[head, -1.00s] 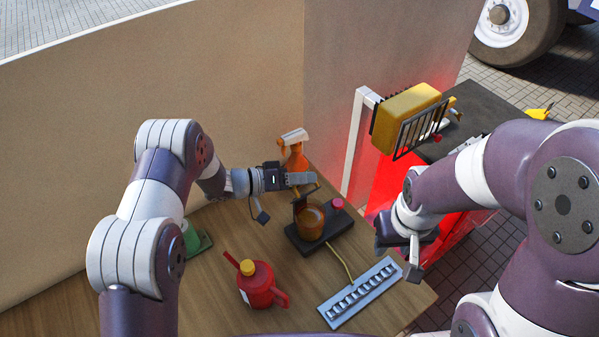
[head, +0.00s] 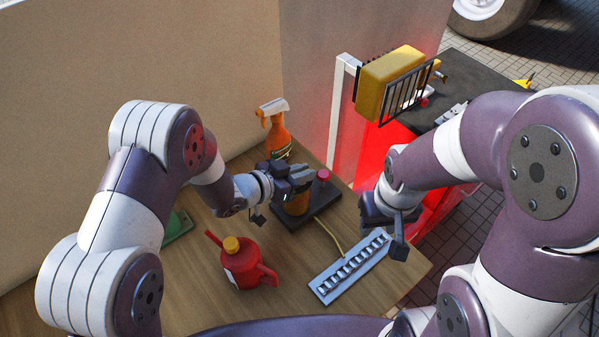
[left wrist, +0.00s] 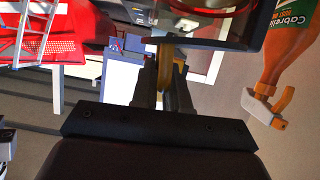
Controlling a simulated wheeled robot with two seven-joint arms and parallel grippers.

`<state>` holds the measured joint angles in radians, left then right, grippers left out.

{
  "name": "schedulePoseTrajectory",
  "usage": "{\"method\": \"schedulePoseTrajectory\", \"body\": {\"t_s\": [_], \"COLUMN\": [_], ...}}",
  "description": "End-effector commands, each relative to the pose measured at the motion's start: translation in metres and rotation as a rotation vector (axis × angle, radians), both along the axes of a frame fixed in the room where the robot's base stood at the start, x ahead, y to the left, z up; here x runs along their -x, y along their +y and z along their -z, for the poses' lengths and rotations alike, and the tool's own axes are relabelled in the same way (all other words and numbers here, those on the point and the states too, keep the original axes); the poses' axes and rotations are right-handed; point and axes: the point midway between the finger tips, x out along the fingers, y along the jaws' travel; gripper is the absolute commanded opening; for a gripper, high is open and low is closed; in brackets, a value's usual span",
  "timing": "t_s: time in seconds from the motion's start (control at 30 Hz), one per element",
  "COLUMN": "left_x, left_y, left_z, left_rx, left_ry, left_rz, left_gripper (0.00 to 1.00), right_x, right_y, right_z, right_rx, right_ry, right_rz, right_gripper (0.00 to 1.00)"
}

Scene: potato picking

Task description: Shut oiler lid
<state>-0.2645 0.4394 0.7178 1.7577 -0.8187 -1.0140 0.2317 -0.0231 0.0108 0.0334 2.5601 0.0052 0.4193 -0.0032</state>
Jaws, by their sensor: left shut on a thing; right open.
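The oiler is an amber cup (head: 296,206) on a dark base (head: 322,206) with a red knob (head: 323,175). My left gripper (head: 303,177) is low over the cup and hides its top in the head view. In the left wrist view, the left gripper (left wrist: 166,85) is shut on a thin yellow-brown piece (left wrist: 165,62), which looks like the edge of the oiler lid. Whether the lid meets the cup's rim is hidden.
A red can (head: 244,265) with a yellow cap stands front left of the oiler. An orange spray bottle (head: 278,138) stands behind it. A grey socket strip (head: 349,268) lies in front, with a yellow cable. A yellow caged lamp (head: 390,82) is at back right.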

Motion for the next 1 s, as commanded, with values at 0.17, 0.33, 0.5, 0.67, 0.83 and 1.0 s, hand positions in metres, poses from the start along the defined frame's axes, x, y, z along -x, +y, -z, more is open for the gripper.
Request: {"method": "schedulePoseTrajectory", "body": {"t_s": [0.17,0.33,0.5,0.67,0.83,1.0], "left_x": [0.002,0.004,0.005,0.006,0.007,0.007], "left_y": [-0.002,-0.003,-0.003,-0.004,-0.004,-0.004], "left_z": [0.008,0.012,0.014,0.015,0.016,0.016], "left_rx": [0.002,0.003,0.002,0.002,0.001,0.0], "left_ry": [0.0,0.002,0.003,0.005,0.007,0.008], "left_rz": [-0.003,-0.003,-0.002,-0.001,0.0,0.001], "left_gripper": [0.0,0.0,0.0,0.0,0.0,0.27], "right_x": [0.0,0.0,0.0,0.0,0.0,0.0], "right_y": [0.0,0.0,0.0,0.0,0.0,0.0], "right_z": [0.011,0.015,0.016,0.017,0.017,0.017], "right_rx": [0.0,0.0,0.0,0.0,0.0,0.0], "right_ry": [0.0,0.0,0.0,0.0,0.0,0.0], "right_rz": [0.0,0.0,0.0,0.0,0.0,0.0], "right_gripper": [0.43,0.43,0.43,0.43,0.43,0.43]}}
